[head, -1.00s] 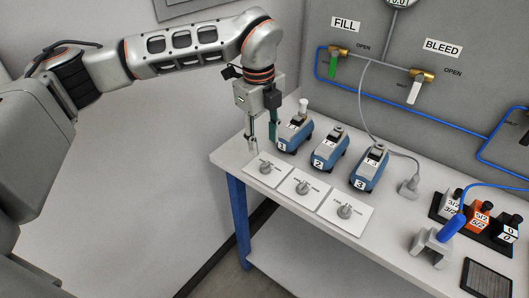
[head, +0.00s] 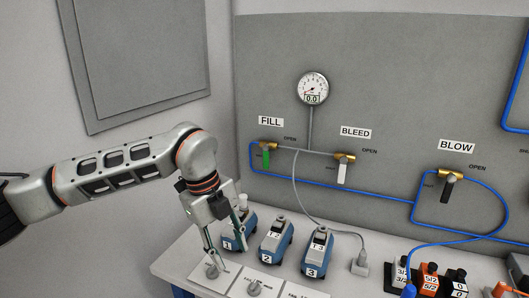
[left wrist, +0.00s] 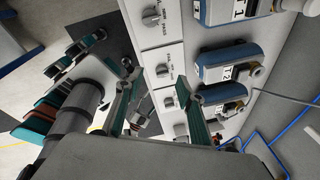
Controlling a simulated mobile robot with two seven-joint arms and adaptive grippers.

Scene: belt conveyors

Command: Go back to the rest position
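My left gripper (head: 230,252) is at the bench's left end, close to the leftmost knob plate and the blue device numbered 1 (head: 238,232). Its two fingers are apart, with nothing visible between them in the head view. In the left wrist view the left gripper (left wrist: 157,92) also shows its two fingers spread, with the bench beyond. Whether a fingertip touches the knob (head: 212,271) cannot be told.
Blue devices 2 (head: 273,243) and 3 (head: 318,254) stand along the bench (head: 175,262). Behind is a grey panel with a gauge (head: 313,88), FILL (head: 266,155), BLEED (head: 343,170) and BLOW (head: 449,188) valves, and blue tubing. Free space lies left of the bench.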

